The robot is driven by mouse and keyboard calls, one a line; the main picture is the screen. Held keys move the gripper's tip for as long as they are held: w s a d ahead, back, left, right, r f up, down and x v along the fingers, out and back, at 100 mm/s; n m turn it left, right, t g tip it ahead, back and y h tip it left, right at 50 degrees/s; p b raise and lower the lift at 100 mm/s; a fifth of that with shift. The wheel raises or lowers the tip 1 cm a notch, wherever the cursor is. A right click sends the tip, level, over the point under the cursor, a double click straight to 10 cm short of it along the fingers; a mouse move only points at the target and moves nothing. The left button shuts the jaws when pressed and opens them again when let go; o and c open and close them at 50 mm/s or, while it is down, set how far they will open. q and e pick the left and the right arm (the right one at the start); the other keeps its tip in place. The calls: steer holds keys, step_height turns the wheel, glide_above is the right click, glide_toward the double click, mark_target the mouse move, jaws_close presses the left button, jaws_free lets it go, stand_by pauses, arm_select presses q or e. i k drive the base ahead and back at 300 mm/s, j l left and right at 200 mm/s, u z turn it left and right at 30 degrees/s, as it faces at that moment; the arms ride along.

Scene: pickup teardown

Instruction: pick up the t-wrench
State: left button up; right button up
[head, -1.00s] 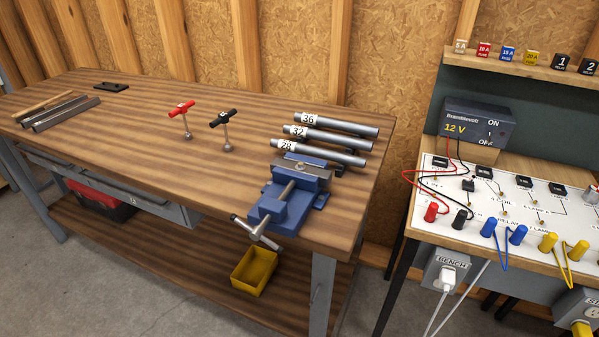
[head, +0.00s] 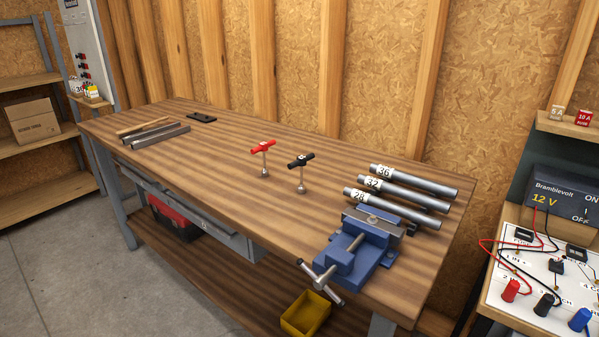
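Two T-handled wrenches stand upright on the wooden workbench (head: 225,170) in the head view. One has a red handle (head: 263,147) and the other, just right of it, has a black handle (head: 301,160). Each has a short metal shaft ending in a socket on the bench top. Small marks on the handles are too small to read. Neither of my grippers shows in the view.
A blue vise (head: 352,252) is at the bench's front right, with tubes marked 36 (head: 415,181), 32 (head: 407,194) and 28 (head: 393,208) behind it. Metal bars (head: 160,136) lie at the left. A yellow bin (head: 306,314) sits below. An electrical panel (head: 541,292) stands right.

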mark_target(263, 146)
steer(key=i+j+z, duration=0.1)
steer(key=z, duration=0.75)
steer(key=j+z, duration=0.25)
steer(key=j, duration=0.15)
steer(key=j+z, duration=0.5)
steer(key=j, duration=0.7)
steer(key=k+j, duration=0.1)
steer(key=j, duration=1)
steer(key=k+z, duration=0.05)
